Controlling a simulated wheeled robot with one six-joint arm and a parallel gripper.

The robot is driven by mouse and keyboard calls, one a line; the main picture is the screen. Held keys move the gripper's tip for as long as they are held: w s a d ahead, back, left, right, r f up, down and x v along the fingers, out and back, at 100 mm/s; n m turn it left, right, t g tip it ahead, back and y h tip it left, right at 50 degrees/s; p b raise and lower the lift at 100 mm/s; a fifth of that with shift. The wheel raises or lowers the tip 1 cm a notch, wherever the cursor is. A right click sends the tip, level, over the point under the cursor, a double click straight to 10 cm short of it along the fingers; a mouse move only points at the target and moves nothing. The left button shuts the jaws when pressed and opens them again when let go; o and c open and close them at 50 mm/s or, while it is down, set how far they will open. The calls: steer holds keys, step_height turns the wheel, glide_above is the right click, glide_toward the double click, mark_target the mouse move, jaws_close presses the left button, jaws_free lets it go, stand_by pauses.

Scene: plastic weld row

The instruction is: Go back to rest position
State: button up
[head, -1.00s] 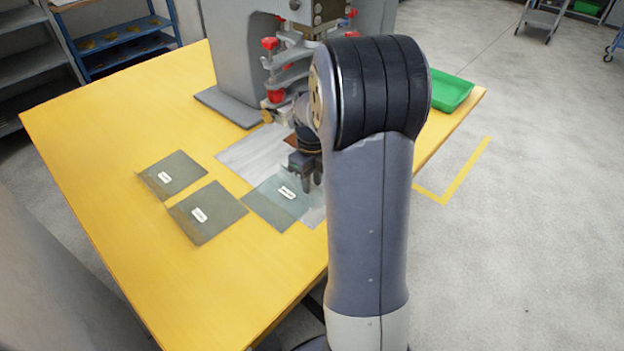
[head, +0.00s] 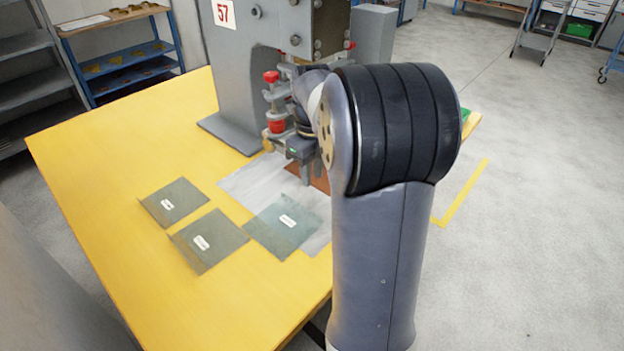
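My gripper (head: 306,172) shows in the head view just left of my arm, in front of the welding press and above the far part of the grey sheet. Its fingers point down and are partly hidden by my arm, so their opening is unclear. Three labelled grey-green plastic sheets lie flat on the table: one at the left (head: 174,202), one in the middle (head: 208,240) and one at the right (head: 284,226). The right one lies on the pale grey sheet (head: 240,182). My gripper is apart from all three.
The welding press (head: 237,75), marked 57, stands at the back of the yellow table (head: 100,165), with red knobs (head: 271,77) near my arm. A brown piece (head: 320,180) shows beside my gripper. A green tray (head: 465,114) is mostly hidden behind my arm. The table's left side is clear.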

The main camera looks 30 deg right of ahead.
stand_by(0.3)
steer(key=shift+f+b, duration=0.75)
steer(key=shift+f, duration=3.3)
